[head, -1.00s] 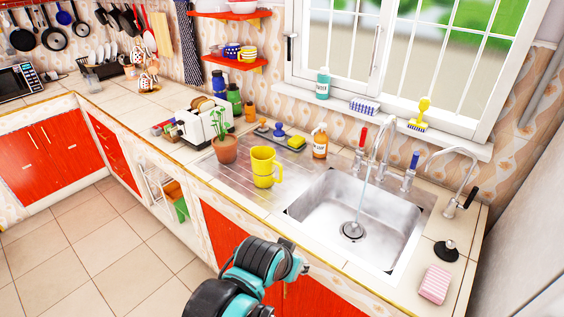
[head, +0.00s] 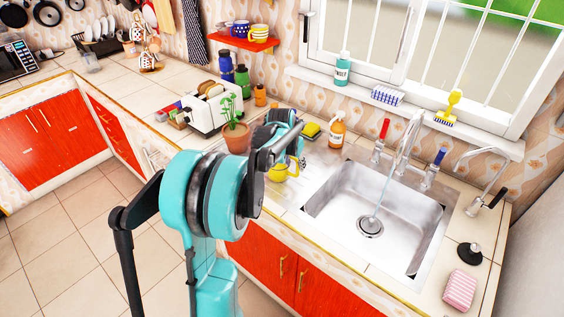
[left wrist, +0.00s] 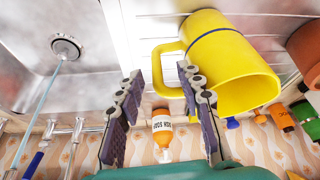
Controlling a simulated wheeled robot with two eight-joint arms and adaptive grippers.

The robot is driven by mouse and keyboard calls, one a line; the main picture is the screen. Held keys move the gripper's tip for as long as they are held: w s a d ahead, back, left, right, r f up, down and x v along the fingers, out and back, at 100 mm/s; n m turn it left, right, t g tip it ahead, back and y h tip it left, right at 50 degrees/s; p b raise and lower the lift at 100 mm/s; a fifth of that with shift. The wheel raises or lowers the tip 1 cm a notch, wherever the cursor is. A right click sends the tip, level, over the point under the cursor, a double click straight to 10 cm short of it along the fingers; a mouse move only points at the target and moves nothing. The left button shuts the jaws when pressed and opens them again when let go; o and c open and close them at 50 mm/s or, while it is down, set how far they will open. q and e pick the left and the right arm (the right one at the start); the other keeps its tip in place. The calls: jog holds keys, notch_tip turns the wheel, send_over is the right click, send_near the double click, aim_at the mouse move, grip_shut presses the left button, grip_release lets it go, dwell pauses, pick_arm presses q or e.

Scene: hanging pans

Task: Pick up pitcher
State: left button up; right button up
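The yellow pitcher (head: 283,173) stands on the drainboard left of the sink, mostly hidden behind my left arm in the head view. In the left wrist view the pitcher (left wrist: 225,62) shows large at upper right, with its handle pointing left. My left gripper (head: 292,150) is over the drainboard at the pitcher in the head view. In the left wrist view the left gripper (left wrist: 160,78) is open, with its two fingers apart. The handle appears between and just beyond the fingertips; I cannot tell whether they touch. My right gripper is not in view.
The sink (head: 375,215) with running water lies right of the pitcher. A potted plant (head: 236,138) stands close on its left. An orange soap bottle (head: 337,130) and a yellow sponge (head: 311,129) are behind. A toaster (head: 207,112) is further left.

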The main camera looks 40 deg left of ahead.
aim_at(297, 172)
pick_arm(q)
jog(key=b+x, duration=0.1)
jog(key=x, duration=0.1)
jog(key=b+x, duration=0.1)
jog(key=x, duration=0.1)
jog(key=s+b+x, duration=0.1)
jog(key=x, duration=0.1)
jog(key=shift+w+d+f, duration=0.2)
jog(key=shift+d+f, duration=0.1)
jog(key=shift+f, duration=0.2)
jog(key=shift+w+f, duration=0.2)
jog(key=shift+f, duration=0.05)
jog(key=shift+r, duration=0.15)
jog(key=shift+s, duration=0.1)
grip_shut()
